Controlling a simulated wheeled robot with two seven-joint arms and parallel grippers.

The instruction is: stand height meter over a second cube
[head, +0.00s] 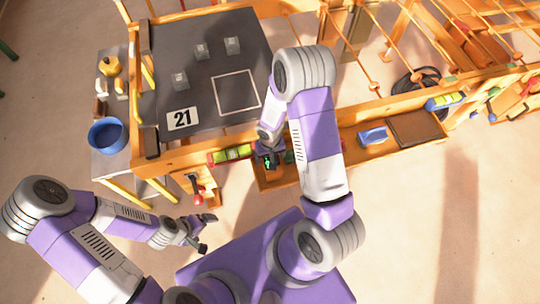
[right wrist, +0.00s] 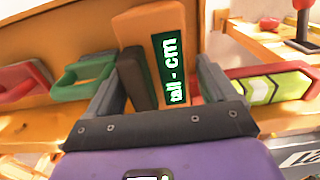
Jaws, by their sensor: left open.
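The height meter (right wrist: 150,35) is an orange piece with a dark part and a green label reading "tall - cm". It stands between the spread fingers of my right gripper (right wrist: 160,85) in the right wrist view, and a small gap shows beside the right finger. In the head view its green display (head: 267,162) shows at the tray, beside my right gripper (head: 268,148). Three grey cubes, a near one (head: 180,80), a middle one (head: 202,51) and a far one (head: 232,45), sit apart on the dark table top (head: 160,40). My left gripper (head: 206,232) is open and empty, away from the table.
A blue bowl (head: 106,135) stands at the left.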

